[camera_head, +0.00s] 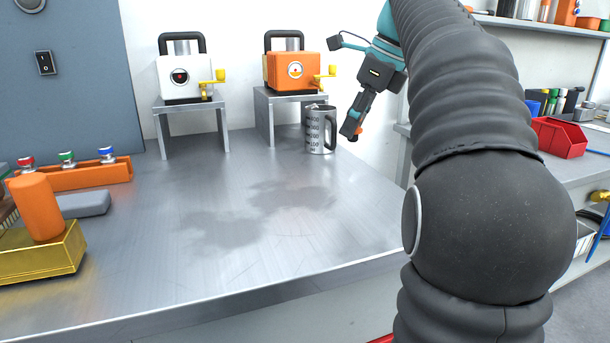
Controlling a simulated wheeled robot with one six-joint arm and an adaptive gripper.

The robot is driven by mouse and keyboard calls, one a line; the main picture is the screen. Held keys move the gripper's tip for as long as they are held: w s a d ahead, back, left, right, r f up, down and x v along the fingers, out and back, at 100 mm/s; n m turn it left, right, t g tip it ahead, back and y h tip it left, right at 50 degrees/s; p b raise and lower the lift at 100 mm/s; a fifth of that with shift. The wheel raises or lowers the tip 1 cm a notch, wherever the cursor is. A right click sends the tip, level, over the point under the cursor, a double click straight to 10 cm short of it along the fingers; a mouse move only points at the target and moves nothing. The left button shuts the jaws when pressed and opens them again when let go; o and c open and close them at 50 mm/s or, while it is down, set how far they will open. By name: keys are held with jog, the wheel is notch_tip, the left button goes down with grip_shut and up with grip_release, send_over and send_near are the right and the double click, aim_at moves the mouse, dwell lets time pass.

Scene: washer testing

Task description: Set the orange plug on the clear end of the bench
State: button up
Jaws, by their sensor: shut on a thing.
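My gripper (352,132) hangs over the back right part of the metal bench (300,230), just right of a steel measuring jug. Its fingers point down and are shut on a small orange thing (359,131). Only a bit of this shows at the fingertips, and it appears to be the orange plug. Most of it is hidden by the fingers. A larger orange cylinder (37,207) stands on a gold block at the bench's left end, far from my gripper.
The steel jug (320,132) stands close to my gripper. A white device (185,77) and an orange device (292,71) sit on metal stands at the back. An orange rack (85,176), grey block (83,205) and gold block (45,255) fill the left end.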

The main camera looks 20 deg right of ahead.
jog(key=w+a+f, duration=0.1)
jog(key=w, duration=0.1)
jog(key=w+a+f, duration=0.1)
jog(key=w+f, duration=0.1)
jog(key=w, duration=0.1)
jog(key=w+a+f, duration=0.1)
jog(key=w+f, duration=0.1)
jog(key=w, duration=0.1)
jog(key=shift+w+f+b, duration=0.25)
jog(key=shift+b, duration=0.1)
jog(key=shift+f+b, duration=0.7)
jog(key=shift+f, duration=1.25)
jog(key=shift+f, duration=0.15)
jog(key=o, duration=1)
jog(key=shift+p+v, duration=1.55)
jog(key=shift+v, duration=4.6)
jog(key=shift+a, duration=0.1)
